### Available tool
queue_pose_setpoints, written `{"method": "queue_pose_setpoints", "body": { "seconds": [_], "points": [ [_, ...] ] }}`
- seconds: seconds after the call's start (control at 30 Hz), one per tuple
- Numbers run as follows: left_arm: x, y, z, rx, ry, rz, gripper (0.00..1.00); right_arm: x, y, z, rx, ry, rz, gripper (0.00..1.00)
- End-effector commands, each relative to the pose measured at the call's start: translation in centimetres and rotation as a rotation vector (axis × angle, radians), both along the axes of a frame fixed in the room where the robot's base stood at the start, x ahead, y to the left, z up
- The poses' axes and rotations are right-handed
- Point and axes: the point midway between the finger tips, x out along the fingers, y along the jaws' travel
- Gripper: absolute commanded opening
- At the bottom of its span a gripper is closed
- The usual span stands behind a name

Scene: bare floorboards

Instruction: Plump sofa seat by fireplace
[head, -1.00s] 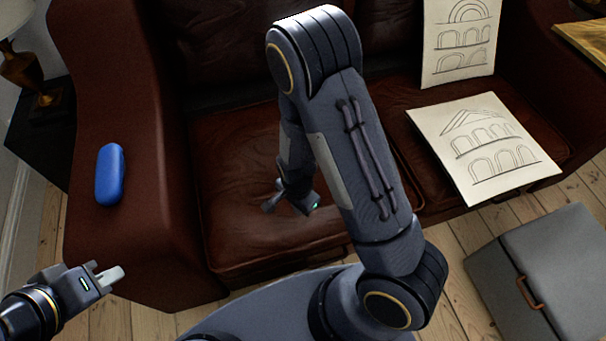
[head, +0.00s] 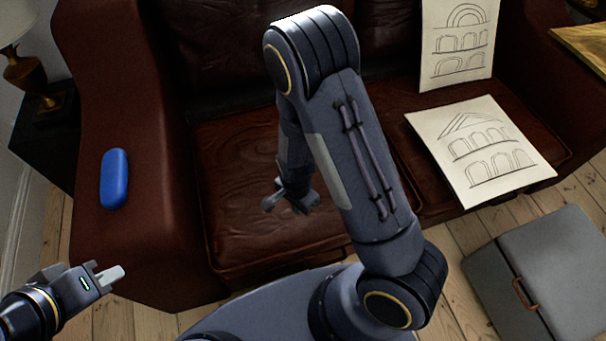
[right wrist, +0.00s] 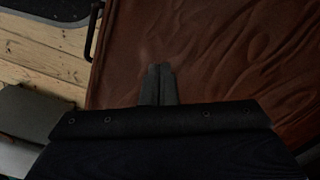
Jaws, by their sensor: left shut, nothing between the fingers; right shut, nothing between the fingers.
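The brown leather sofa fills the upper part of the head view. Its left seat cushion (head: 235,190) is creased and lies below my right arm. My right gripper (head: 272,206) is shut and empty over that cushion. In the right wrist view, the shut fingers (right wrist: 158,72) point at the leather cushion (right wrist: 215,50); I cannot tell whether they touch it. My left gripper (head: 116,273) is shut and empty in front of the sofa's left arm. No fireplace shows.
A blue case (head: 114,178) lies on the sofa's left arm. Two sheets with arch drawings rest on the right side, one flat (head: 481,152), one upright (head: 458,40). A grey box (head: 545,270) stands on the floorboards at right. A lamp (head: 24,72) stands at far left.

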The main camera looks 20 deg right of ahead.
Motion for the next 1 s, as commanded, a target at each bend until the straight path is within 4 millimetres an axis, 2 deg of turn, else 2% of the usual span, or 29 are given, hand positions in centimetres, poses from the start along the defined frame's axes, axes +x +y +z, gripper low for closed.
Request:
{"method": "queue_pose_setpoints", "body": {
  "seconds": [0.23,0.6,0.73,1.0],
  "points": [
    [0.0,0.0,1.0,0.000,0.000,0.000,0.00,5.1,2.3,0.1,-0.001,-0.005,0.003,0.00],
    [0.0,0.0,0.7,0.000,0.000,0.000,0.00,13.1,5.9,-0.2,0.000,-0.003,0.002,0.00],
    [0.0,0.0,0.6,0.000,0.000,0.000,0.00,14.2,6.4,0.0,0.000,-0.002,0.000,0.00],
    [0.0,0.0,0.6,0.000,0.000,0.000,0.00,14.2,6.4,0.0,0.000,-0.001,0.000,0.00]
  ]
}}
